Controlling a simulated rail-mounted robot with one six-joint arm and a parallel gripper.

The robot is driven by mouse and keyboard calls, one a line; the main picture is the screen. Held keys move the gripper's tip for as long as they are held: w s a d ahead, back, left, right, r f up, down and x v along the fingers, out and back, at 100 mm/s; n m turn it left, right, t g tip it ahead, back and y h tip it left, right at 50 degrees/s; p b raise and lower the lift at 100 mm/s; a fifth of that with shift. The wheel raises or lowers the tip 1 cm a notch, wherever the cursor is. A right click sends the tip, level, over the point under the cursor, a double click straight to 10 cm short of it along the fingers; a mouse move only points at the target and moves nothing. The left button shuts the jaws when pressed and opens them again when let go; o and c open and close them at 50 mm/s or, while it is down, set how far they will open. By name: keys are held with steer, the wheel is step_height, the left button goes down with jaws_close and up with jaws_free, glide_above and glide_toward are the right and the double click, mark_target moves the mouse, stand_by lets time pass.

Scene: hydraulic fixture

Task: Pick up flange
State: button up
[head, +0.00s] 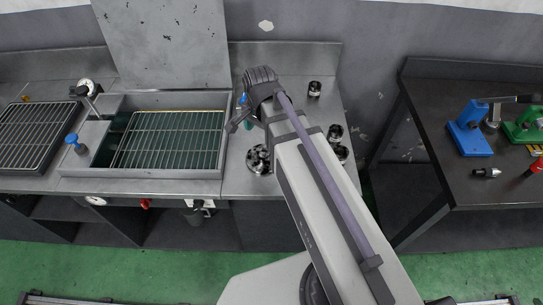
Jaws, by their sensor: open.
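A dark, round metal part with holes, which looks like the flange (258,159), lies on the steel worktop just left of my forearm. My arm reaches up from the bottom right, and its wrist bends over the worktop. My gripper (236,122) is at the wrist's left side, a little above and left of the flange in the picture. It is open, and no part shows between its fingers. The fingers are small here, and their height above the worktop cannot be told.
Dark cylindrical parts (314,90) (335,133) stand right of my wrist. A dark table (480,215) with a blue tool (469,130) stands right.

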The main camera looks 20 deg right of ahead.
mark_target(263, 151)
step_height(263, 151, down, 11)
steer(key=b, duration=1)
steer(key=shift+d+b, duration=0.15)
steer(key=shift+b, duration=0.15)
steer(key=shift+r, duration=0.2)
steer(key=c, duration=1.4)
